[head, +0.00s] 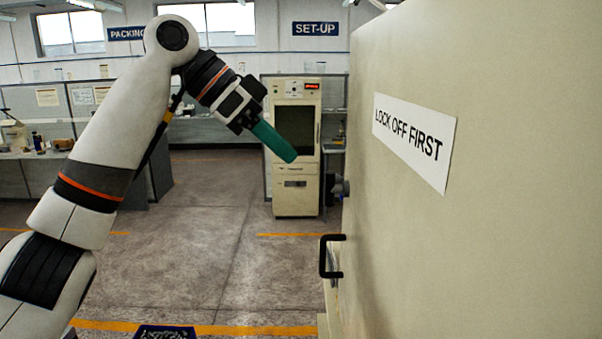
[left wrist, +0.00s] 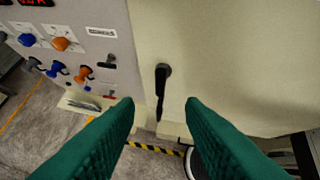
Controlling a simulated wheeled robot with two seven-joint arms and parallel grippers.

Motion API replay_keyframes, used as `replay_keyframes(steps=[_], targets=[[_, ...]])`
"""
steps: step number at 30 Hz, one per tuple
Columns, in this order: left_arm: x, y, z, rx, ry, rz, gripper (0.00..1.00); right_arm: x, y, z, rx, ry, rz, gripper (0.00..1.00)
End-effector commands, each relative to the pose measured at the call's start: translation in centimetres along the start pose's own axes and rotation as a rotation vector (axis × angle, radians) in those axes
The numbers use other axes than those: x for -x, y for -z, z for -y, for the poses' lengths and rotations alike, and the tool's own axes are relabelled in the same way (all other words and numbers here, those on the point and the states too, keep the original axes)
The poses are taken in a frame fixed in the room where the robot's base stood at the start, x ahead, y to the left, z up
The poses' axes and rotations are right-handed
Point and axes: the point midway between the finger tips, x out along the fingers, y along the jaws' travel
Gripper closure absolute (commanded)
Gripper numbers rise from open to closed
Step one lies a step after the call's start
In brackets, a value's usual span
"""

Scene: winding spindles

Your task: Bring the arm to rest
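My left arm reaches in from the left in the head view, and its gripper (head: 288,154) with teal fingers points down and to the right. It is in open air to the left of the large beige cabinet (head: 500,240). In the left wrist view the two teal fingers (left wrist: 159,104) stand wide apart with nothing between them, so the gripper is open and empty. A black door handle (left wrist: 162,85) appears beyond the fingertips, apart from them. In the head view the handle (head: 331,257) is below the gripper. My right gripper is not in view.
The cabinet front bears a "LOCK OFF FIRST" sign (head: 414,137). A grey panel (left wrist: 85,18) beside it holds a blue knob (left wrist: 28,40), an orange knob (left wrist: 61,44) and several levers. A beige machine (head: 296,180) stands at the back. The floor (head: 205,230) between is clear.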

Motion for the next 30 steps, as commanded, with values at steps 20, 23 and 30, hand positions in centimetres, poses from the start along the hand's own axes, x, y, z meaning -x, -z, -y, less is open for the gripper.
replay_keyframes(steps=[20,23,30], targets=[[-1.3,2.1,-2.5,0.083,-0.006,0.027,0.64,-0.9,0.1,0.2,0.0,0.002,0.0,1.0],[-5.2,5.3,-5.9,0.199,-0.025,0.062,0.64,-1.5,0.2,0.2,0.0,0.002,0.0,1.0],[-16.7,16.9,-13.4,0.514,-0.118,0.111,0.64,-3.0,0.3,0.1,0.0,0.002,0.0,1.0]])
